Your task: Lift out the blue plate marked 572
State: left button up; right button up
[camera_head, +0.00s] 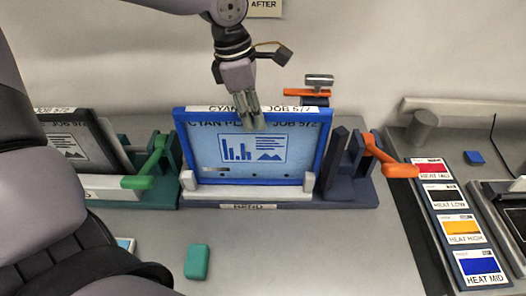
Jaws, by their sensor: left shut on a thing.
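The blue plate (285,167), labelled CYAN PLATE JOB 572, stands upright in a dark fixture (345,192) marked BEND. White blocks (305,183) sit at its lower corners. The plate's lower edge is low in the fixture, behind the white bar. My right gripper is not in view.
A black-framed plate (75,147) stands in a green fixture (166,187) at left. An orange-ended lever (392,165) sticks out at right. A teal block (197,262) lies in front. Heat cards (462,228) lie far right.

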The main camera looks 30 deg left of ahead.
pick_arm(q)
grip_shut()
jog(key=shift+r, duration=0.3)
notch_tip(320, 180, up, 10)
jog(key=p, duration=0.6)
jog(key=shift+r, duration=0.35)
